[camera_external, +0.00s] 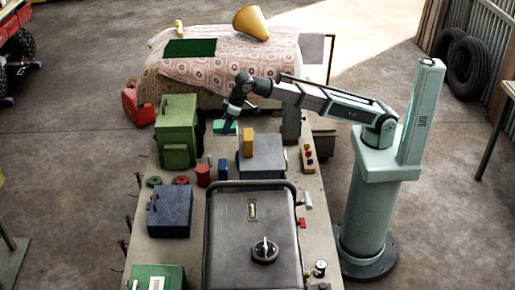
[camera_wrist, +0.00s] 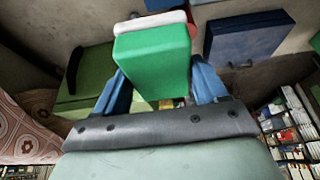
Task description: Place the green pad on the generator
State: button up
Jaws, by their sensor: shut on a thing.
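My gripper (camera_external: 229,119) has blue fingers and is shut on a green block (camera_wrist: 152,62), which looks like the green pad. In the external view the block (camera_external: 225,127) is low over the bench, right of the green metal box; I cannot tell whether it touches the surface. In the wrist view it sits between both fingers (camera_wrist: 155,90). A dark grey machine with a tubular handle (camera_external: 253,225), probably the generator, stands at the front of the bench, apart from my gripper. A flat dark green mat (camera_external: 190,48) lies on the patterned cloth at the back.
A green metal box (camera_external: 177,130) and blue box (camera_external: 170,212) stand at left. A grey box (camera_external: 260,160) with a yellow block (camera_external: 248,141) stands right of my gripper. A red cylinder (camera_external: 203,175) stands between. The patterned cloth (camera_external: 225,70) covers a bulky object behind.

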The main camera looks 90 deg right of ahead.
jog(key=a+r+n+y, duration=0.15)
jog(key=a+r, duration=0.35)
jog(key=a, duration=0.8)
jog(key=a+r+n, duration=0.3)
jog(key=a+r, duration=0.2)
jog(key=a, duration=0.9)
jog(key=a+r+n+y, duration=0.15)
jog(key=a+r, duration=0.35)
jog(key=a, duration=0.8)
jog(key=s+a+r+n+g, duration=0.1)
jog(key=s+a+r+n, duration=0.2)
jog(key=a, duration=0.4)
jog(key=s+a+r, duration=0.2)
jog(key=s+a, duration=0.3)
jog(key=a, duration=0.3)
jog(key=shift+w+d+f, duration=0.15)
jog(key=shift+f, duration=2.05)
jog(key=shift+w+d+f, duration=0.1)
jog(key=shift+w+f, duration=0.05)
jog(key=shift+f, duration=2.05)
jog(key=shift+f, duration=0.15)
jog(key=o, duration=1.1)
jog(key=shift+c, duration=0.2)
jog(key=v, duration=1.2)
